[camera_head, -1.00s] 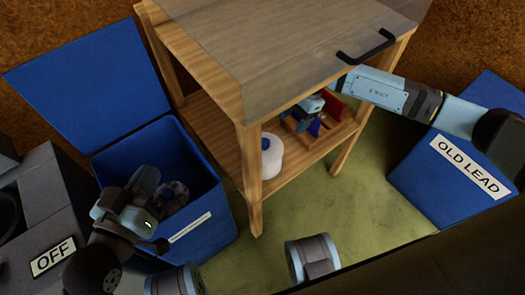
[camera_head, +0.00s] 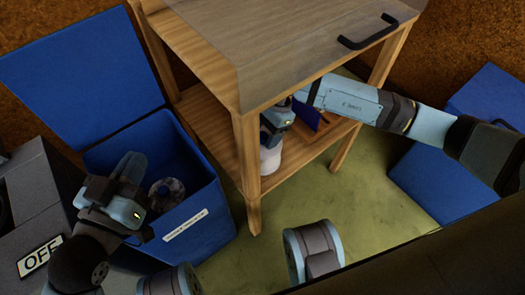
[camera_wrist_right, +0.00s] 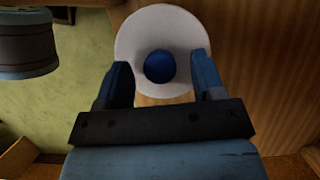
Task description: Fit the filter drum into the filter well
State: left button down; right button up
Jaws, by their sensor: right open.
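The filter drum (camera_head: 270,160), a white cylinder, stands on the lower wooden shelf, partly hidden behind my right gripper (camera_head: 276,124). In the right wrist view I look down on the drum's white top (camera_wrist_right: 133,38) and its round blue knob (camera_wrist_right: 165,66). My right gripper's open fingers (camera_wrist_right: 161,72) are on either side of the knob, not closed on it. I cannot make out the filter well for certain; a grey housing marked OFF (camera_head: 38,200) with a dark round opening is at the far left.
A round grey-and-clear object (camera_head: 168,188) lies in the blue bin (camera_head: 200,228). A wooden post (camera_head: 247,175) stands close to my right gripper, below the cabinet top (camera_head: 290,45). A blue divider (camera_head: 312,116) is on the shelf. Another blue bin (camera_head: 440,185) stands right.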

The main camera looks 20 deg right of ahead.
grip_shut()
jog(key=shift+r, duration=0.2)
